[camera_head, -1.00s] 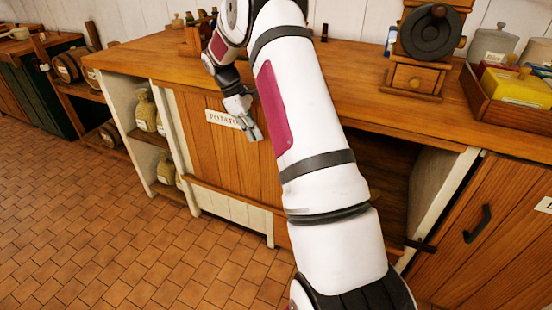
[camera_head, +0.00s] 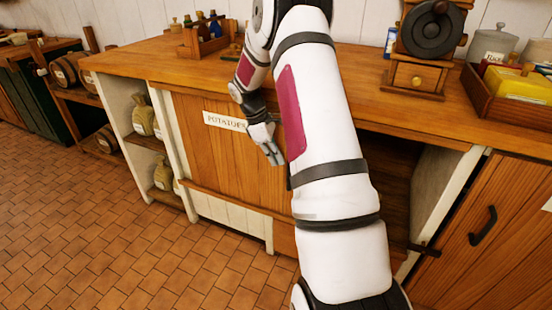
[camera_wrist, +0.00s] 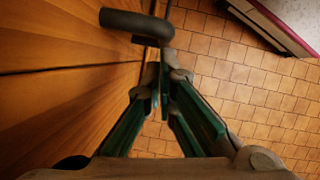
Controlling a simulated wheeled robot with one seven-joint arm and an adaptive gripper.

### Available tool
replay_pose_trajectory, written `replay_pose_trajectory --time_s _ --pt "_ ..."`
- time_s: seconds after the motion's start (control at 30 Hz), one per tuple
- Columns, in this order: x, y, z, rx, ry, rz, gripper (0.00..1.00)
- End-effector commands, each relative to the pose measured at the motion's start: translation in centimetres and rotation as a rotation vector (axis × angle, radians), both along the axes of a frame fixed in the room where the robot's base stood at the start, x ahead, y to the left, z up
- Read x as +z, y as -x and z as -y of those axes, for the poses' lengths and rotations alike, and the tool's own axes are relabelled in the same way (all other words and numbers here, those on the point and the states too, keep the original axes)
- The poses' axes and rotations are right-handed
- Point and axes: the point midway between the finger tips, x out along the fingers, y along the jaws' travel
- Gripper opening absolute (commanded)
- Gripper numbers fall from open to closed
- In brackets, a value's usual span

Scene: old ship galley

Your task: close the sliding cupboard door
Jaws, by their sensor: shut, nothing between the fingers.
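The sliding cupboard door (camera_head: 215,158) is a wooden plank panel with a POTATOES label, under the counter left of my arm in the head view. Right of my arm the cupboard stands open on a dark inside (camera_head: 391,165). My gripper (camera_head: 278,160) is in front of the door's right part, right of the label. In the wrist view my gripper (camera_wrist: 163,82) is shut and empty, beside a wooden front. A dark bar handle (camera_wrist: 135,23) on that front is just beyond the fingertips; I cannot tell whether they touch. My arm hides the door's right edge.
The wooden counter (camera_head: 145,57) runs above the cupboard, with a coffee grinder (camera_head: 418,75) and a crate (camera_head: 505,100) of tins on it. A hinged door (camera_head: 490,230) with a black handle is at right. Open shelves with sacks (camera_head: 142,117) are at left. The tiled floor (camera_head: 130,245) is clear.

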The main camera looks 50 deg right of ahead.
Motion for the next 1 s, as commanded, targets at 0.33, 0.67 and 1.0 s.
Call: replay_pose_trajectory --time_s 0.33,0.67,1.0 --pt "0.2 0.9 0.3 -0.001 0.001 -0.002 0.00" --pt "0.5 8.5 2.9 -0.006 0.000 -0.006 0.00" --pt "0.5 20.1 7.1 -0.007 -0.002 -0.006 0.00"
